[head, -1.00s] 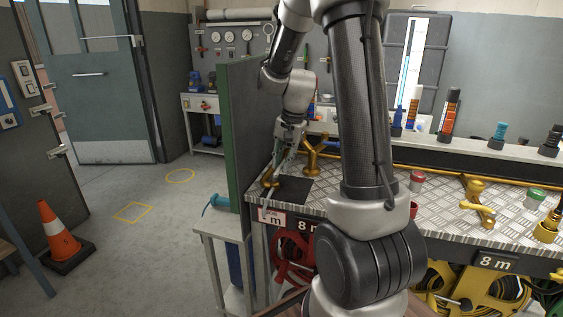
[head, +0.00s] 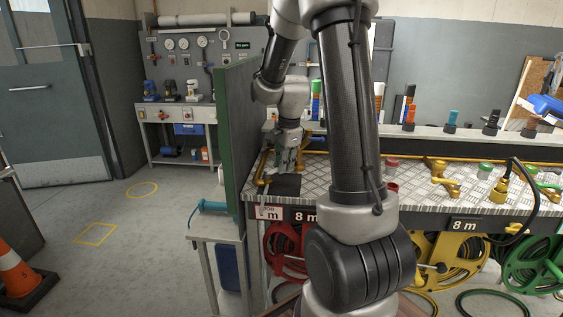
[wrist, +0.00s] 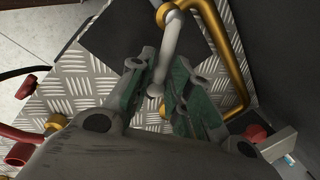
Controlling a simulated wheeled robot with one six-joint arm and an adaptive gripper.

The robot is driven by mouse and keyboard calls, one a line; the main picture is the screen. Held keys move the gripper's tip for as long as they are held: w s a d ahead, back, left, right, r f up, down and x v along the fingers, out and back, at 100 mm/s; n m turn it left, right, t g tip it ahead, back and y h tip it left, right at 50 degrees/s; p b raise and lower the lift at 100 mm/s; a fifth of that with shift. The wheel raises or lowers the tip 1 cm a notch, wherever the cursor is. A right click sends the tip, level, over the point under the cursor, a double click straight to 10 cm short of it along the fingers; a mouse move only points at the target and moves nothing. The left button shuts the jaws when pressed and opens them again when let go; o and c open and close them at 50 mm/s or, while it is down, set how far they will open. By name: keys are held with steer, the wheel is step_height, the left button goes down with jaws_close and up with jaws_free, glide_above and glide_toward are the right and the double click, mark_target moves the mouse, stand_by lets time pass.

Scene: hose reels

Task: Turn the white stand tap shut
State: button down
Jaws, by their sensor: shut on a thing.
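The white stand tap shows in the wrist view as a pale lever (wrist: 171,42) with a ball end, joined to a brass collar and a bent brass pipe (wrist: 228,50). My gripper (wrist: 158,72) has its green-padded fingers on either side of the lever near the ball end and is shut on it. In the head view my gripper (head: 288,160) is low over the left end of the bench, beside the brass pipe (head: 261,168). The lever is too small and covered to make out there.
A dark mat (head: 287,187) lies on the checkered metal bench top (head: 398,203). A green panel (head: 229,130) stands close on the left of my gripper. Other brass taps (head: 440,178) stand farther right. A red knob (wrist: 25,87) shows left in the wrist view. Open floor lies left.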

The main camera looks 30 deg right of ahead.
steer(key=m, duration=0.1)
steer(key=s+m, duration=0.1)
steer(key=m, duration=0.1)
steer(key=shift+s+a+m+h, duration=0.3)
steer(key=shift+a, duration=0.05)
steer(key=shift+s+a+m+g+h, duration=0.15)
steer(key=shift+s+a+m, duration=0.15)
steer(key=shift+m, duration=0.5)
steer(key=shift+s+a+m+g+h, duration=0.15)
steer(key=shift+s+m, duration=0.15)
steer(key=shift+m, duration=0.5)
steer(key=c, duration=1.5)
jaws_free()
steer(key=shift+s, duration=0.1)
steer(key=r, duration=0.4)
steer(key=s+a+r, duration=0.1)
steer(key=r, duration=0.6)
steer(key=shift+s+a+r, duration=0.3)
steer(key=shift+s+r, duration=0.05)
steer(key=shift+r, duration=0.05)
